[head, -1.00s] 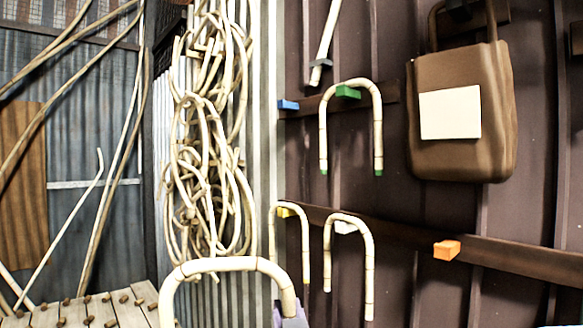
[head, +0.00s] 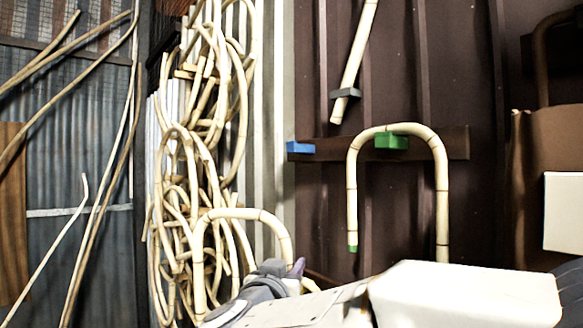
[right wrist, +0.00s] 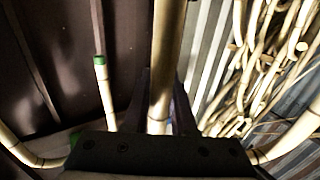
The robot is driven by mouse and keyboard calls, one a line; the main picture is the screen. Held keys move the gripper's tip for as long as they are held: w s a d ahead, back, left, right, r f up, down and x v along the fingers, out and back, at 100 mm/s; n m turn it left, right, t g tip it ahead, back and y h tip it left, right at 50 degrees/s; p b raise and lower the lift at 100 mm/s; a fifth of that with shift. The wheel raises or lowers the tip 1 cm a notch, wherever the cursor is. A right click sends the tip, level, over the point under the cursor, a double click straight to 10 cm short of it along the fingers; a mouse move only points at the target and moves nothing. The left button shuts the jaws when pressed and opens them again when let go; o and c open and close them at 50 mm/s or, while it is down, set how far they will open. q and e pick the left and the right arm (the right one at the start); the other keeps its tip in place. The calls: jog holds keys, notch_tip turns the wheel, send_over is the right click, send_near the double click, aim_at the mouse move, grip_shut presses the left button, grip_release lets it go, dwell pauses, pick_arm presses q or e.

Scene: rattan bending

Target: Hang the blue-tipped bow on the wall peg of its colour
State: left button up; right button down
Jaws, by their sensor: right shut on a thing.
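My right gripper (head: 290,272) is shut on one leg of a pale arched rattan bow (head: 240,213), low in the head view. The bow is upright with its arch on top; its tip colours are hidden. In the right wrist view its leg (right wrist: 166,50) runs between the fingers (right wrist: 162,110). The blue peg (head: 300,147) on the brown wall is bare, above and right of the held bow's arch, and apart from it. My left gripper is not in view.
A green-tipped bow (head: 352,215) hangs on the green peg (head: 392,142), right of the blue peg. A rod with a grey collar (head: 346,93) is above. Tangled rattan (head: 190,180) hangs at left behind the held bow. A brown bag (head: 540,150) hangs at right.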

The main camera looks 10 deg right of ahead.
aim_at(342, 178)
jog(key=w+d+r+m+g+h+p, duration=0.1)
jog(key=w+r+m+g+h+p, duration=0.25)
jog(key=r+p, duration=0.5)
jog(key=w+d+r+m+g+h+p, duration=0.25)
jog(key=r+m+h+p, duration=0.2)
jog(key=r+p, duration=0.35)
jog(key=shift+n+g, duration=0.4)
jog(key=shift+n, duration=0.1)
jog(key=shift+w+a+b+x, duration=0.15)
jog(key=shift+b+x, duration=0.3)
jog(key=shift+x, duration=1.1)
jog(key=shift+w+a+b+x, duration=0.15)
jog(key=shift+b+x, duration=0.25)
jog(key=shift+x, duration=1.15)
jog(key=shift+w+a+b+x, duration=0.1)
jog(key=shift+w+b+x, duration=0.25)
jog(key=shift+x, duration=1.2)
pick_arm(q)
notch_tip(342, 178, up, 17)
jog(key=shift+p, duration=0.3)
pick_arm(e)
jog(key=shift+w+d+f, duration=0.3)
jog(key=shift+d+f, duration=0.2)
jog(key=shift+d, duration=0.1)
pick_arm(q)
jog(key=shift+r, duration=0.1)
pick_arm(e)
jog(key=c, duration=0.7)
grip_release()
jog(key=shift+o, duration=0.2)
